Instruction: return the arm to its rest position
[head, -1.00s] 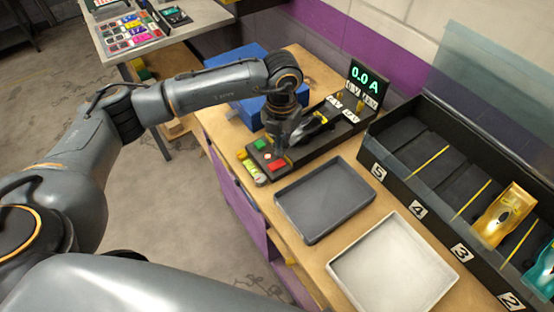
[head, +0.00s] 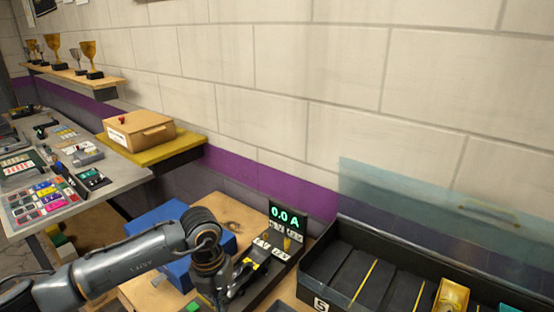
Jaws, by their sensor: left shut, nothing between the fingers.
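My left arm (head: 120,268) comes in from the lower left and bends down at the wrist. My left gripper (head: 220,297) points down at the bottom of the view, over the test stand (head: 262,287). It is shut with nothing in it; the fingertips are hard to make out. The stand's display (head: 287,216) reads 0.0 A. A dark and yellow slot car (head: 243,272) sits on the stand right beside the gripper, partly hidden by it. A green button (head: 193,306) shows at the bottom edge. My right gripper is not in view.
A blue box (head: 160,218) stands behind my forearm. A black rack (head: 330,255) with a lifted clear lid and a gold car (head: 452,298) is at the right. A side table (head: 110,180) and a yellow shelf with a cardboard box (head: 140,130) are at the left.

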